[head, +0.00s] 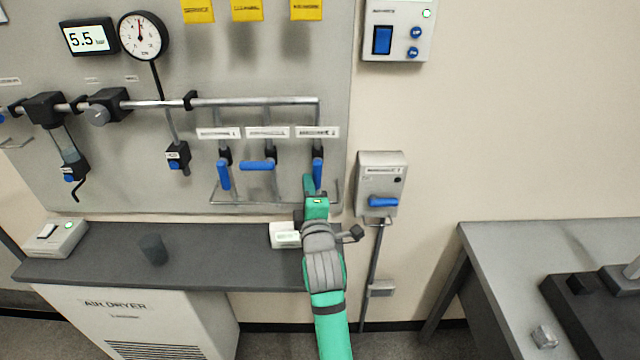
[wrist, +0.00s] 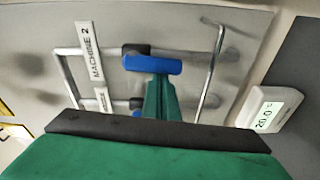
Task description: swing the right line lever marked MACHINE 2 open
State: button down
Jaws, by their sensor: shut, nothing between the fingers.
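The right lever has a blue handle (head: 317,174) that hangs down, roughly in line with its vertical pipe. Its white label (head: 317,132) is above it. In the wrist view the blue handle (wrist: 153,64) is large, and the label (wrist: 90,52) reads MACHINE 2. My gripper (head: 308,182) is shut and empty, with its green fingers beside the handle's left side in the head view. In the wrist view the fingertips (wrist: 158,85) overlap the handle's near edge. I cannot tell whether they touch it.
The middle lever's blue handle (head: 257,165) lies sideways, and the left lever's handle (head: 223,175) hangs down. A thin metal rail (head: 250,203) runs below the levers. A grey switch box (head: 381,180) is to the right. A white display unit (head: 285,236) sits below on the dark top.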

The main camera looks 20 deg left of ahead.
jog(key=shift+d+f, duration=0.1)
dwell(0.6)
jog(key=a, duration=0.5)
jog(key=v, duration=1.1)
jog(key=shift+d, duration=0.2)
